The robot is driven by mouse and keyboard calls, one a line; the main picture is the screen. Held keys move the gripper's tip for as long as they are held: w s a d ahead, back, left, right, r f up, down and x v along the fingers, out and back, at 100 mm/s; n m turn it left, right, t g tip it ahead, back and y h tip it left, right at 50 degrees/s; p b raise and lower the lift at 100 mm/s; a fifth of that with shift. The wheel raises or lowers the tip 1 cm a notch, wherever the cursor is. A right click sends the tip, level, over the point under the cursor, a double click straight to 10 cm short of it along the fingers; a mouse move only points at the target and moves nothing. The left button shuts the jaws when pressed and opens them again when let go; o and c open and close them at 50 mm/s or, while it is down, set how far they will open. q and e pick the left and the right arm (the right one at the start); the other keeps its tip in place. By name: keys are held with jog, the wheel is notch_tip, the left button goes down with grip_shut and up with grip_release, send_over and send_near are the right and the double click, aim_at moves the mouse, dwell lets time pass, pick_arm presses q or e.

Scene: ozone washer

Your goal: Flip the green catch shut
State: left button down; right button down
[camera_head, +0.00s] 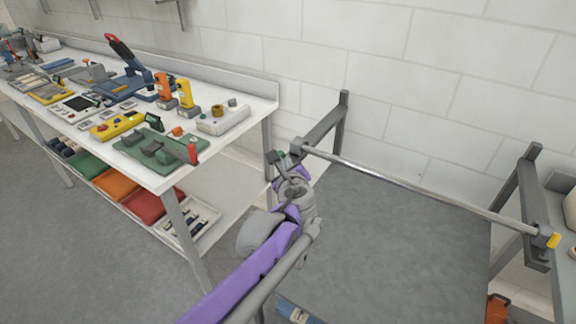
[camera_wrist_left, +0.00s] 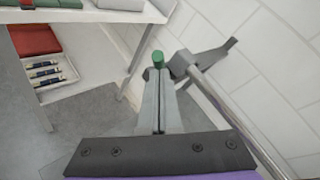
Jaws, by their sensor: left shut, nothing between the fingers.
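The green catch (camera_head: 281,154) is a small green piece at the left end of a metal bar (camera_head: 420,187), by the left grey bracket (camera_head: 325,125). In the left wrist view the green catch (camera_wrist_left: 158,58) shows just beyond my fingertips. My left gripper (camera_head: 275,163) is shut and empty, with its tips close to the catch. The fingers also show in the left wrist view (camera_wrist_left: 158,78). I cannot tell whether they touch the catch. The lower part of the catch is hidden behind the fingertips. My right gripper is not in view.
A yellow piece (camera_head: 553,240) sits at the bar's right end, on the other bracket (camera_head: 520,200). A white workbench (camera_head: 255,103) crowded with tools stands at the left, with coloured bins on its lower shelf (camera_head: 215,215). A white brick wall (camera_head: 400,80) rises behind. Open grey floor lies below left.

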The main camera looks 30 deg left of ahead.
pick_arm(q)
jog(key=shift+w+r+m+g+p, duration=0.4)
jog(key=shift+r+g+p, duration=0.2)
jog(key=shift+g, duration=0.2)
jog(key=w+m+g+p, duration=0.1)
jog(key=g, duration=0.1)
jog(key=w+r+m+g+p, duration=0.1)
jog(key=g+p, duration=0.1)
jog(key=w+m+g+p, duration=0.1)
jog(key=w+g, duration=0.1)
jog(key=g, duration=0.1)
jog(key=shift+d+r+h+p, duration=0.2)
jog(key=shift+r+h+p, duration=0.2)
jog(key=shift+r+p, duration=0.5)
jog(key=shift+r, duration=0.35)
